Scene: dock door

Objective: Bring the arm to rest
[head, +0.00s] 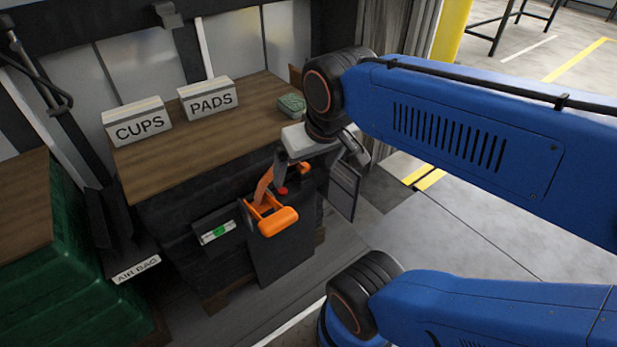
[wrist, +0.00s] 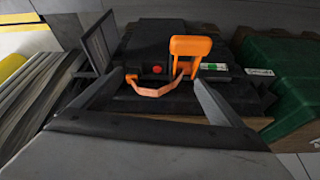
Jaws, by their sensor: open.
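My gripper (head: 308,148) is at the end of my blue arm, above the dark control box (head: 283,247) at the front of the wooden-topped bench. In the wrist view my gripper (wrist: 157,78) has its two grey fingers spread wide. An orange band (wrist: 153,89) shows between the fingers; I cannot tell whether they touch it. An orange handle (head: 278,221) stands out from the box front, with a red button (head: 283,191) near it. The handle also shows in the wrist view (wrist: 190,46). The gripper's fingertips are hard to make out in the head view.
Signs CUPS (head: 138,123) and PADS (head: 208,99) and a small green case (head: 291,105) are on the bench. A dark panel (head: 343,190) stands right of the box. Green crates (head: 70,270) are at left. Open floor (head: 440,225) lies to the right.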

